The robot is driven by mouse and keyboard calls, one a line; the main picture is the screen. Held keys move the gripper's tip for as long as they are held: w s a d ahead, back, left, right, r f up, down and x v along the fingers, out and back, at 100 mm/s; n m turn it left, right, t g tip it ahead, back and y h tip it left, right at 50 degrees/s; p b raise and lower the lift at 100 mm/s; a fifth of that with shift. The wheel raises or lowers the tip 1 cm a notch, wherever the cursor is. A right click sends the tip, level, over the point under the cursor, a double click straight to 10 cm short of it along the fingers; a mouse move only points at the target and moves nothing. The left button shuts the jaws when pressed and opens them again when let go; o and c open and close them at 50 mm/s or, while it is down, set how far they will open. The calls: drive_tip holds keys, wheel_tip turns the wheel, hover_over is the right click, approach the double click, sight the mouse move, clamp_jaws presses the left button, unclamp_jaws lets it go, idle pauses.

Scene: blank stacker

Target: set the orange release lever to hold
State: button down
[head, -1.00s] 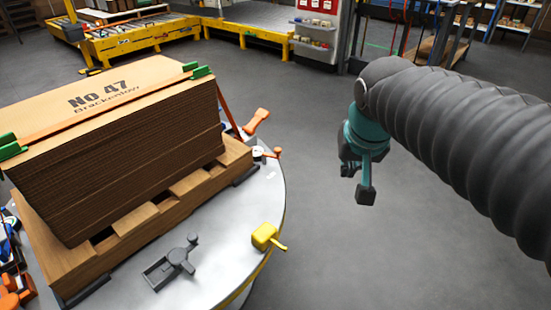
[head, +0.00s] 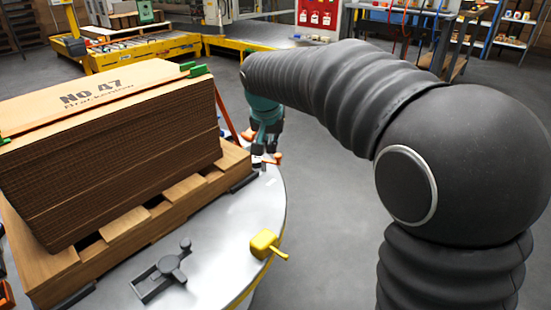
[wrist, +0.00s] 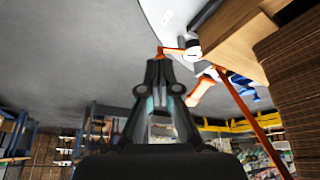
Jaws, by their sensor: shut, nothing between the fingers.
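The orange release lever (head: 275,158) sits near the right rim of the round metal table (head: 215,235), beside the pallet's far right corner. In the wrist view the lever (wrist: 173,50) is a thin orange arm reaching left from a round white-and-dark pivot (wrist: 193,51). My gripper (wrist: 158,62) is shut and empty, its tips right at the lever's free end; I cannot tell whether they touch. In the head view my gripper (head: 262,150) is over that spot and hides part of the lever. No readable hold marking shows.
A cardboard stack (head: 110,150) on a wooden pallet (head: 120,228) fills the table's left. An orange strap handle (wrist: 204,88) is close to the lever. A yellow handle (head: 264,243) and a grey latch (head: 165,270) are nearer. Open floor lies right.

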drive_tip(key=shift+f, duration=0.1)
drive_tip(key=b+x, duration=0.1)
drive_tip(key=x, duration=0.8)
drive_tip(key=shift+f+b, duration=0.15)
drive_tip(key=shift+b, duration=0.15)
drive_tip(key=w, duration=0.3)
drive_tip(key=shift+d+f, duration=0.15)
drive_tip(key=shift+f, duration=0.1)
drive_tip(key=shift+w, duration=0.65)
